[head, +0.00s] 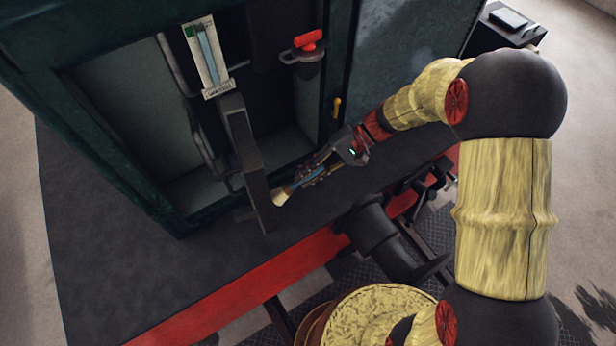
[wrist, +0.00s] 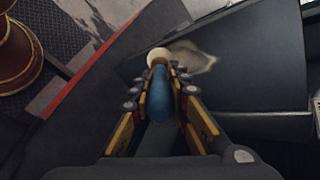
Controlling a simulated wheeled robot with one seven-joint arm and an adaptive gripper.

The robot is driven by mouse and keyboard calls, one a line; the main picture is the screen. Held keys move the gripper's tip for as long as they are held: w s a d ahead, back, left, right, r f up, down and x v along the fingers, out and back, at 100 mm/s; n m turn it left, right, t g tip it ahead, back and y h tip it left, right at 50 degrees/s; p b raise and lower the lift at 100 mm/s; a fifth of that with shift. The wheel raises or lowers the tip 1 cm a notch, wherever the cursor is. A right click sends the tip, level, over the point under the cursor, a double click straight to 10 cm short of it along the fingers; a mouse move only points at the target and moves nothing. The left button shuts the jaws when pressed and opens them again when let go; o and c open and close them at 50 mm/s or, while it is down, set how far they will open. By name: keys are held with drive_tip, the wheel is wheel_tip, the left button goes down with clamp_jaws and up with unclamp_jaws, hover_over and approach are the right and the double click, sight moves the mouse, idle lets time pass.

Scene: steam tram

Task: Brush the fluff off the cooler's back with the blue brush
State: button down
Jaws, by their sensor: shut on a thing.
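My gripper (head: 318,168) is shut on the blue brush (head: 307,180), whose pale bristles (head: 282,197) point down and left. In the wrist view the blue handle (wrist: 161,97) lies between the fingers, with the round cream bristle end (wrist: 157,57) beyond the fingertips. A beige-grey patch of fluff (wrist: 200,62) lies on a dark flat face, which looks like the cooler's back (wrist: 255,60). The bristle end overlaps the patch's left edge; I cannot tell whether they touch. In the head view the cooler appears as a dark upright slab (head: 243,150); its fluffy face is hidden there.
Behind the slab is an open dark green cabinet (head: 120,110) with a gauge panel (head: 207,58) and a red handle (head: 308,39). A red-edged dark deck (head: 120,240) lies below. A dark cylinder (head: 372,226) sits under my forearm. The deck's left part is clear.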

drive_tip(key=shift+w+a+r, duration=1.2)
drive_tip(key=shift+w+a, duration=0.7)
drive_tip(key=shift+w, duration=1.75)
drive_tip(key=shift+s+d+b, duration=0.15)
drive_tip(key=shift+s+d, duration=0.45)
drive_tip(key=shift+s, duration=0.75)
drive_tip(key=shift+s+d+b, duration=0.15)
drive_tip(key=shift+s+d, duration=0.5)
drive_tip(key=shift+s, duration=0.65)
drive_tip(key=shift+s+d+b, duration=0.15)
drive_tip(key=shift+s+d, duration=0.45)
drive_tip(key=shift+s, duration=0.75)
drive_tip(key=shift+a+r+p, duration=0.1)
drive_tip(key=shift+r+p, duration=0.5)
drive_tip(key=shift+r, duration=0.55)
drive_tip(key=shift+w+a+r, duration=1.1)
drive_tip(key=shift+w+a, duration=0.7)
drive_tip(key=shift+w, duration=2.2)
drive_tip(key=shift+s+d+b, duration=0.1)
drive_tip(key=shift+s+d, duration=0.5)
drive_tip(key=shift+s, duration=0.75)
drive_tip(key=shift+s+d+b, duration=0.15)
drive_tip(key=shift+s+d, duration=0.4)
drive_tip(key=shift+s, duration=0.8)
drive_tip(key=shift+s+d+b, duration=0.1)
drive_tip(key=shift+s+d, duration=0.5)
drive_tip(key=shift+s, duration=0.75)
drive_tip(key=shift+w, duration=0.1)
